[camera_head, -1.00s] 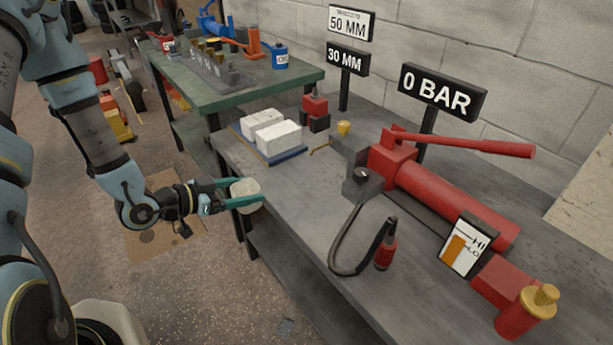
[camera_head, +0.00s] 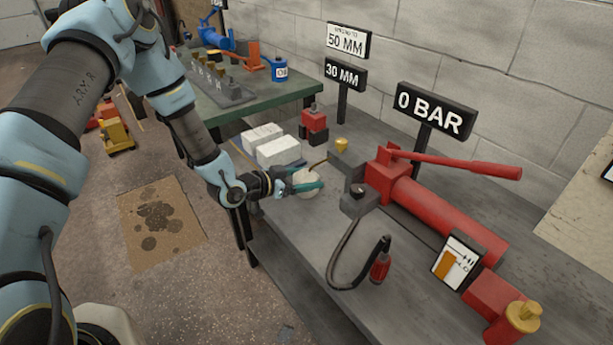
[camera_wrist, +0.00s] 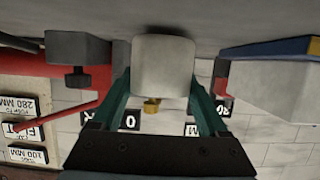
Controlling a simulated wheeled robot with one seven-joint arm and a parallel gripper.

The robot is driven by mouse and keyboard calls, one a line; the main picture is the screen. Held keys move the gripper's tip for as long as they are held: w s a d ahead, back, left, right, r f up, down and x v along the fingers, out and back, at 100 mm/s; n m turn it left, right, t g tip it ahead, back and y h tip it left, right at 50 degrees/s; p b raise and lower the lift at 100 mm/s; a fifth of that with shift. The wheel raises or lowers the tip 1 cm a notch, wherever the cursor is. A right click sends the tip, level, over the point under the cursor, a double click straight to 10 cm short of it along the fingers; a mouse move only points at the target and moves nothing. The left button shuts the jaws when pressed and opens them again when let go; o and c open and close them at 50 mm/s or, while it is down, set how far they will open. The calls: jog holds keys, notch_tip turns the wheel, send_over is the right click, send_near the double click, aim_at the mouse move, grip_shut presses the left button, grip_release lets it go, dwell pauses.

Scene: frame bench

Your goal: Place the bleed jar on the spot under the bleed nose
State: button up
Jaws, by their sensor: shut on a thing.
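The bleed jar (camera_head: 307,180) is a small whitish cup. My gripper (camera_head: 306,187) is shut on it, with teal fingers on either side, over the left part of the grey bench (camera_head: 285,235). In the wrist view the jar (camera_wrist: 163,65) sits upright in the picture's middle between the fingers (camera_wrist: 163,105). The bleed nose (camera_head: 318,164) is a thin tube reaching left from the dark pump block, close beside and above the jar. I cannot tell whether the jar touches the bench. The spot under the nose is not visible.
White blocks on a blue tray (camera_head: 266,143) stand just left of the jar. The dark block (camera_head: 350,165) with a yellow knob (camera_head: 341,145), the red pump (camera_head: 440,215) and a black hose (camera_head: 336,255) lie to the right.

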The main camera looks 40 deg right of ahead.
jog(key=shift+d+f+p, duration=0.15)
jog(key=shift+p, duration=0.25)
jog(key=shift+f, duration=0.1)
jog(key=shift+f, duration=0.2)
jog(key=o, duration=1.3)
jog(key=shift+r, duration=0.1)
